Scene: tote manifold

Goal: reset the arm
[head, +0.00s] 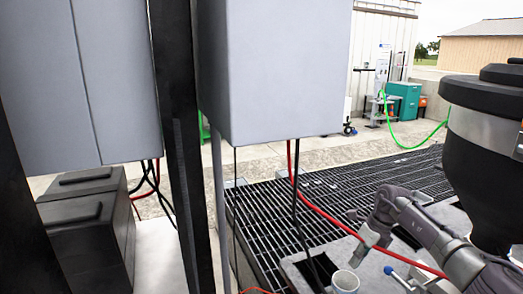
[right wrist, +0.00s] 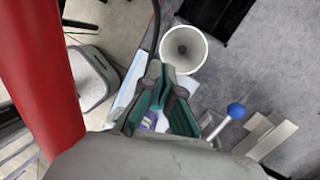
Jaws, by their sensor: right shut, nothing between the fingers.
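My right arm comes in from the right in the head view, bent at the wrist, with its gripper (head: 358,257) pointing down above a grey surface. In the right wrist view the fingers of my right gripper (right wrist: 161,68) are closed together with nothing between them. A white round open pipe or cup (head: 345,281) is just below the gripper in the head view. In the right wrist view the same white opening (right wrist: 184,64) lies just beyond the fingertips, and I cannot tell if they touch. My left gripper is in neither view.
A blue-knobbed lever (right wrist: 236,110) stands right of the fingers. A thick red hose (right wrist: 35,70) fills the wrist view's left side. Grey boxes (head: 275,70) on dark posts with hanging cables block the head view's left and middle. Dark floor grating (head: 270,215) lies behind.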

